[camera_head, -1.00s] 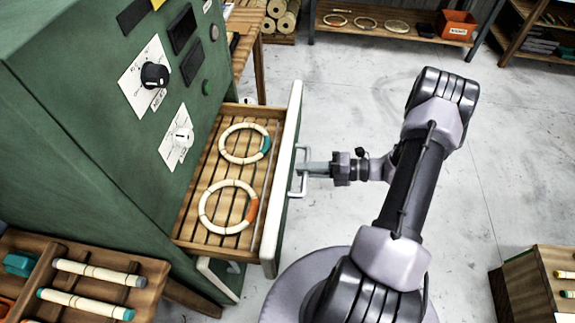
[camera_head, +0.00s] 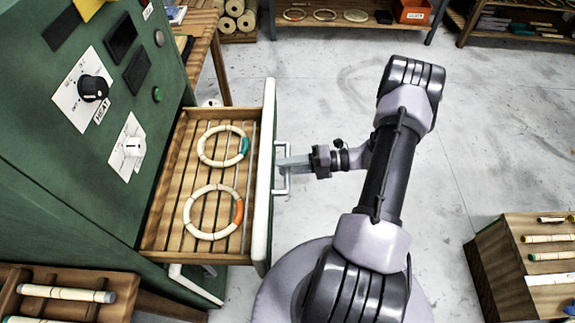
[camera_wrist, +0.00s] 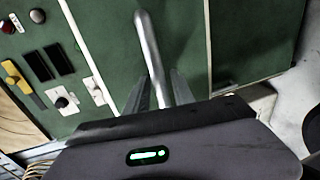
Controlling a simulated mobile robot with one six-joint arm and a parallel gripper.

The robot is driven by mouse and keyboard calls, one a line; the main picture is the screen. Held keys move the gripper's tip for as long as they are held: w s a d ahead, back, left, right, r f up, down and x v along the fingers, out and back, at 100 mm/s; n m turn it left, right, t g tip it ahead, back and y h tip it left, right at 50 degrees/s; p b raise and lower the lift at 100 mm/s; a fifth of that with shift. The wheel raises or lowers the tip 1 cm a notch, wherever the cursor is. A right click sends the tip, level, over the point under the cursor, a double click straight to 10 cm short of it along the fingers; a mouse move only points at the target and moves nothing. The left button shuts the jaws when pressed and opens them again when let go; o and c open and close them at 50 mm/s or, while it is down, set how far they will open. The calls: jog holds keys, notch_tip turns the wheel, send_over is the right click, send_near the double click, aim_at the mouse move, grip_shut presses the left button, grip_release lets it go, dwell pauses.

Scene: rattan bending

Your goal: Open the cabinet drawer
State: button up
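The green cabinet (camera_head: 45,150) stands at the left, and its drawer (camera_head: 160,215) is pulled well out. The drawer has a slatted wooden bottom and a pale front (camera_head: 264,185). Two segmented cream rings lie in it, one with a teal part (camera_head: 203,147) and one with an orange part (camera_head: 190,222). My gripper (camera_head: 287,164) is at the drawer's metal handle (camera_head: 286,183). In the wrist view the handle bar (camera_wrist: 147,42) runs between the two fingers (camera_wrist: 157,95), which are shut on it. The exact finger contact is hard to see.
A lower handle (camera_head: 190,280) shows under the drawer. A wooden rack (camera_head: 60,276) with rods is at lower left, and a wooden crate (camera_head: 492,268) with rods at lower right. Shelves with an orange bin (camera_head: 412,12) stand at the back. The floor to the right is open.

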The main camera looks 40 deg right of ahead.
jog(key=shift+o, duration=0.2)
jog(key=p+v, duration=0.2)
jog(key=v, duration=1.5)
jog(key=shift+d, duration=0.2)
jog(key=shift+s, duration=0.1)
